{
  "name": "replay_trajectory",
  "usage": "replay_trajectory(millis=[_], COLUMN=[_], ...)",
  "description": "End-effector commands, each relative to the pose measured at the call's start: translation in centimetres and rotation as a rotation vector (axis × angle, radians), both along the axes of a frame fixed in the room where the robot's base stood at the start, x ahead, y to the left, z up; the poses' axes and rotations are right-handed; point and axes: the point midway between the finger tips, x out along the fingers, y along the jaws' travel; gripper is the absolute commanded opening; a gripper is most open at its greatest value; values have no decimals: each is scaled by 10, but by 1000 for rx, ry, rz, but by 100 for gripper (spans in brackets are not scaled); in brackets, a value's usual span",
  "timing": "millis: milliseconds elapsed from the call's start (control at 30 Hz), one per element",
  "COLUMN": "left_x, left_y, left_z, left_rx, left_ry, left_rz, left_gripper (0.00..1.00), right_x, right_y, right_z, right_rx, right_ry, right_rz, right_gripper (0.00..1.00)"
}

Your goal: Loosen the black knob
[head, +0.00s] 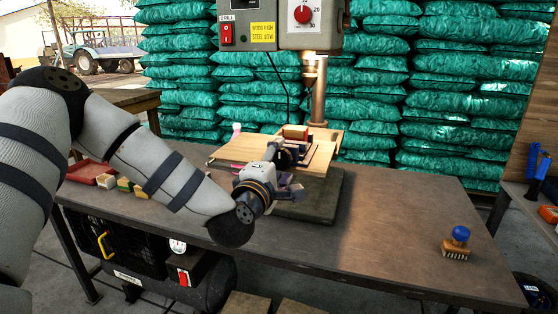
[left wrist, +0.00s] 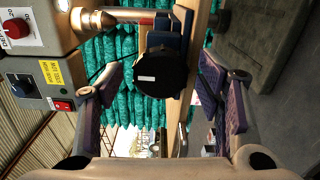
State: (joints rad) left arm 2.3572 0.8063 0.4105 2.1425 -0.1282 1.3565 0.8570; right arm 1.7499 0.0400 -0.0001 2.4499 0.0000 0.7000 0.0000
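The black knob (left wrist: 161,75) is a round dark disc with a small white mark, in the middle of the left wrist view. In the head view the dark knob (head: 285,156) is partly hidden by my gripper, at the front of the drill press's wooden table. My left gripper (head: 288,179) is right in front of it. In the left wrist view my left gripper (left wrist: 165,85) is open, with a purple-padded finger on each side of the knob and visible gaps; I cannot tell whether the fingertips reach around it. My right gripper is in neither view.
The drill press head (head: 275,25) with red switch and dial hangs above. Its grey base (head: 320,200) sits on the workbench (head: 390,225). The bench's right middle is clear.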

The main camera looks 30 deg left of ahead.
Motion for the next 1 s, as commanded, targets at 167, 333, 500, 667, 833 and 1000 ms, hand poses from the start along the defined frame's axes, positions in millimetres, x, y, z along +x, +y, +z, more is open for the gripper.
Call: replay_trajectory(millis=[167, 333, 500, 667, 833, 1000], left_x=[0, -13, -46, -75, -88, -88], left_y=[0, -3, -11, -18, -20, -20], left_z=[0, -1, -1, -1, 0, 0], left_rx=[3, 2, 1, 3, 5, 5], left_ry=[1, 4, 3, 5, 2, 2], left_rz=[1, 1, 0, 1, 2, 2], left_gripper=[60, 60, 60, 60, 60, 60], right_x=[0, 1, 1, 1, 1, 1], right_y=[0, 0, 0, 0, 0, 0], right_z=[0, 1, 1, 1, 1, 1], right_rx=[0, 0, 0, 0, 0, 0], right_ry=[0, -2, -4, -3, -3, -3], right_rz=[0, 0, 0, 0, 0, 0], right_gripper=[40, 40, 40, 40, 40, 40])
